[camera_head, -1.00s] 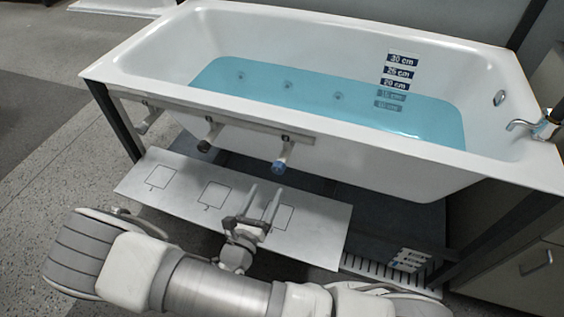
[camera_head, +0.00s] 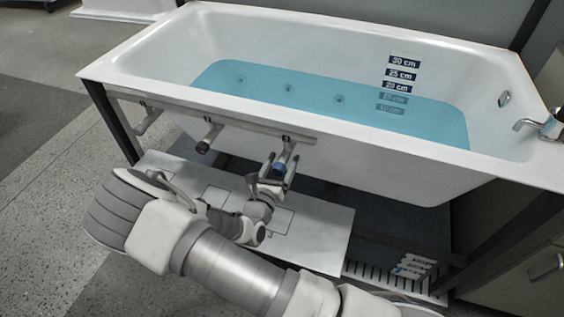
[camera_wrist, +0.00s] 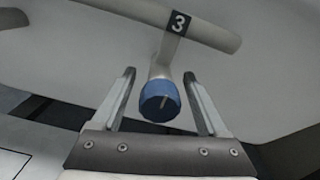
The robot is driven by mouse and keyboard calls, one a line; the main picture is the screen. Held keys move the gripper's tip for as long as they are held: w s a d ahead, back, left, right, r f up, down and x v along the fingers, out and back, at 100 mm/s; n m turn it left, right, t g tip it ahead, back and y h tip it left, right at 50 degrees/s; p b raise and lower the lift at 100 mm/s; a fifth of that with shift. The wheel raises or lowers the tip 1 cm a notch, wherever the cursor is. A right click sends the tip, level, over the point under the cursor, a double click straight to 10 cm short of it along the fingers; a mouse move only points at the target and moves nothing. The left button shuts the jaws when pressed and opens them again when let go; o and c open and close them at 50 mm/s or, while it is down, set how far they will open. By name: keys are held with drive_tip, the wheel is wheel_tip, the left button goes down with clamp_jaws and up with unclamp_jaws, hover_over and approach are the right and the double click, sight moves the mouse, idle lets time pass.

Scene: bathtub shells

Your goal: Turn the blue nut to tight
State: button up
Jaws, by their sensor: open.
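The blue nut (camera_wrist: 160,101) sits on the end of a pale pipe stub below the label 3 in the wrist view. In the head view the nut (camera_head: 280,168) is at the right end of the rail under the tub. My gripper (camera_wrist: 162,82) is open, with one finger on each side of the nut and a visible gap on both sides. In the head view my gripper (camera_head: 278,163) reaches up to the nut from below and partly hides it.
The white bathtub (camera_head: 440,165) holds blue water and stands above the rail. Two other pipe stubs, one dark-ended (camera_head: 203,147), hang to the left. A white board (camera_head: 315,240) with marked squares lies below. A floor grate (camera_head: 395,278) is at the right.

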clamp_jaws()
drive_tip(key=shift+m, duration=0.3)
drive_tip(key=m+p, duration=0.2)
drive_tip(key=m, duration=0.1)
drive_tip(key=shift+s+r+m+p, duration=0.1)
drive_tip(key=shift+m+p, duration=0.2)
drive_tip(key=shift+p, duration=0.05)
drive_tip(key=m+p, duration=0.1)
drive_tip(key=m, duration=0.3)
drive_tip(key=shift+d, duration=0.1)
drive_tip(key=m+p, duration=0.1)
drive_tip(key=m, duration=0.4)
drive_tip(key=shift+f, duration=0.2)
drive_tip(key=m, duration=0.4)
drive_tip(key=shift+m, duration=0.3)
